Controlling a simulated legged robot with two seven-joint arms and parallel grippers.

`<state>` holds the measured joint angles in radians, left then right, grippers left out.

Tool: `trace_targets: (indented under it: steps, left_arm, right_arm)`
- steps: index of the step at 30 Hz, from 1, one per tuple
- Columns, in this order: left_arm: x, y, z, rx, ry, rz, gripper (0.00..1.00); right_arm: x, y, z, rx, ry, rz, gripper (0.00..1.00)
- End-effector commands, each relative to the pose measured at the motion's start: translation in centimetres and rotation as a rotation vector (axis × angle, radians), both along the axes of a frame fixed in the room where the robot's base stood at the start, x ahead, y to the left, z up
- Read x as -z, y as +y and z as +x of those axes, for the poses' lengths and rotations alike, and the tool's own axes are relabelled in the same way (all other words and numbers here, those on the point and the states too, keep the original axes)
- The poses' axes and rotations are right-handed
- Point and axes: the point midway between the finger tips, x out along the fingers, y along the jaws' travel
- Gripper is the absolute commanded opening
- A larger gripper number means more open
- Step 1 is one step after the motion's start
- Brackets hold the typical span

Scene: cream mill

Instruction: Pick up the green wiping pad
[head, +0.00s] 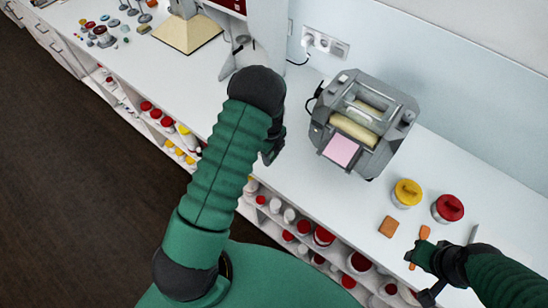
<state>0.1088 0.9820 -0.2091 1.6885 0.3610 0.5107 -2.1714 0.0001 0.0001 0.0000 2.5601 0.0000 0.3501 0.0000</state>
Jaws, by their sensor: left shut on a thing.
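I cannot make out the green wiping pad anywhere in the head view. My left arm rises through the middle of the picture and bends at a black joint. My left gripper (270,150) is a dark shape just below that joint, over the front of the white counter and left of the grey roller mill (365,122). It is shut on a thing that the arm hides. My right gripper (424,262) is at the lower right, beside an orange spatula (423,240). I cannot tell whether it touches the spatula or how far its jaws are apart.
A yellow-lidded jar (407,192), a red-lidded jar (448,208) and an orange-brown block (389,227) stand right of the mill. A pink sheet (341,151) lies at the mill's front. Shelves of jars (303,226) run below the counter edge. Small tools lie far left.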

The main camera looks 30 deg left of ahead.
Motion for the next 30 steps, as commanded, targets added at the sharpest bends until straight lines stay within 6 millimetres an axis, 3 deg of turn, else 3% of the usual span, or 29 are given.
trace_targets:
  steps: [10,15,20,27,28,30]
  left_arm:
    - [-0.5,-0.6,-9.6,-0.001,-0.003,0.000,0.05]
    - [-1.1,-0.7,-13.1,0.000,-0.003,0.001,0.05]
    - [-1.4,-0.9,-14.3,0.001,-0.003,0.001,0.05]
    - [-1.4,-0.9,-14.4,0.002,-0.002,0.001,0.05]
    - [-1.4,-0.9,-14.4,0.002,-0.002,0.001,0.39]
    - [-1.4,-0.9,-14.4,0.002,-0.002,0.001,0.29]
  right_arm:
    - [3.8,0.0,0.0,0.000,0.000,0.000,0.36]
    - [4.6,0.0,0.0,0.000,0.000,0.000,0.36]
    - [4.7,0.0,0.0,0.000,0.000,0.000,0.36]
    - [4.7,0.0,0.0,0.000,0.000,0.000,0.36]
    - [4.7,0.0,0.0,0.000,0.000,0.000,0.36]
    - [4.7,0.0,0.0,0.000,0.000,0.000,0.36]
